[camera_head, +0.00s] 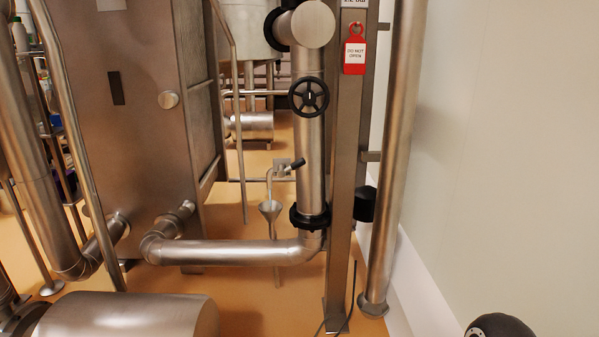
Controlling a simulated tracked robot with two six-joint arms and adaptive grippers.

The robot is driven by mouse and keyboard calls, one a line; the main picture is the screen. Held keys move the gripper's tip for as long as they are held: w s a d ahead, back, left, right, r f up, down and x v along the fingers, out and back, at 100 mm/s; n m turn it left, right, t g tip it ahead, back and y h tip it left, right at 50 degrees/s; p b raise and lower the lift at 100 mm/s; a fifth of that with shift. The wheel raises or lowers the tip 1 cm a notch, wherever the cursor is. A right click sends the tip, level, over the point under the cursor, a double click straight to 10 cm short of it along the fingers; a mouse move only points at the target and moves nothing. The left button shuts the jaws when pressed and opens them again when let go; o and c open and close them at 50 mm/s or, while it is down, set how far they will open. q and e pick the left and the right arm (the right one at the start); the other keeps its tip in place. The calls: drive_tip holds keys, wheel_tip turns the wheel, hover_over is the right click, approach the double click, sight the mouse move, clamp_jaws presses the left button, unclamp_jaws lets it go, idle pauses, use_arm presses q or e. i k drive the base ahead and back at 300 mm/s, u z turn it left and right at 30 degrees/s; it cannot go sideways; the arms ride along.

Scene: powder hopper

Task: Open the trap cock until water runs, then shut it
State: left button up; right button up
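The lever slants up to the right. A thin bent spout (268,182) leads from the cock down towards a small metal funnel (270,210). I see no water running at the spout, though it is small in this view. Neither of my grippers shows. A rounded black part at the bottom right edge may be mine, but no fingers are visible there.
A black handwheel (309,97) sits on the vertical pipe (311,150) above the cock. A red "DO NOT OPEN" tag (354,50) hangs on the post. A horizontal pipe (235,252) runs low in front. A steel cylinder (130,315) lies bottom left; a white wall (500,150) bounds the right.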

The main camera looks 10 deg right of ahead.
sight(282, 170)
drive_tip(key=z, duration=0.35)
drive_tip(key=i, duration=1.4)
drive_tip(key=u, duration=0.2)
